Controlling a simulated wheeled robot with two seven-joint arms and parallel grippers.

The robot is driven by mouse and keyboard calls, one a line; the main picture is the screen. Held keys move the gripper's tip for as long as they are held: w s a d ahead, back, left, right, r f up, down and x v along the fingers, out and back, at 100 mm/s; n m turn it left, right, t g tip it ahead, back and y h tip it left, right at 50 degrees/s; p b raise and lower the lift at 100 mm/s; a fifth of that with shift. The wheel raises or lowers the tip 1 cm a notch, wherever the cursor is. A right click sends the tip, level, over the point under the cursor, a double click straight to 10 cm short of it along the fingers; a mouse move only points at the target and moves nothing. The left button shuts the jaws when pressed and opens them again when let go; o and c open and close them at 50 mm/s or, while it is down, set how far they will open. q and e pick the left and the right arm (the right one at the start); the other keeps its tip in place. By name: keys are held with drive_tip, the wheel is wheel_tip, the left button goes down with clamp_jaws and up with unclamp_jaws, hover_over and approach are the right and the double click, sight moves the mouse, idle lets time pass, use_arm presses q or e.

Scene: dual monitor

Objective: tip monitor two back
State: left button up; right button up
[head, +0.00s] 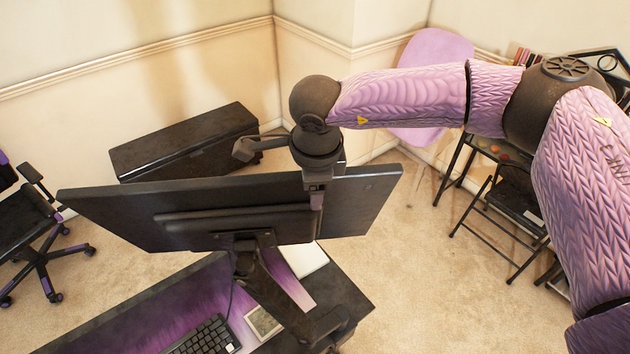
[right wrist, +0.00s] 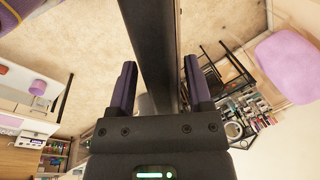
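A wide black monitor (head: 370,205) shows its back in the head view, held on a mount above a desk. I cannot tell whether it is monitor two; no other monitor is clearly in view. My right gripper (head: 316,188) points down at the monitor's upper edge, right of its middle. In the right wrist view the two fingers of my right gripper (right wrist: 160,62) are apart, with the dark monitor edge (right wrist: 148,30) running between them. A thin gap shows beside the right finger; contact at the left finger is unclear. My left gripper is not in view.
The desk (head: 350,300) below holds a keyboard (head: 208,338) and a white pad (head: 303,262). A black cabinet (head: 185,140) stands behind, an office chair (head: 35,225) at the left, and a folding chair (head: 510,205) at the right. Bare carpet lies around the desk.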

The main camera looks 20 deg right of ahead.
drive_tip(key=shift+w+r, duration=0.1)
drive_tip(key=shift+r, duration=0.05)
wheel_tip(320, 180, up, 9)
drive_tip(key=s+b, duration=0.2)
drive_tip(key=shift+a+r, duration=0.15)
drive_tip(key=shift+r, duration=0.05)
drive_tip(key=shift+c, duration=0.3)
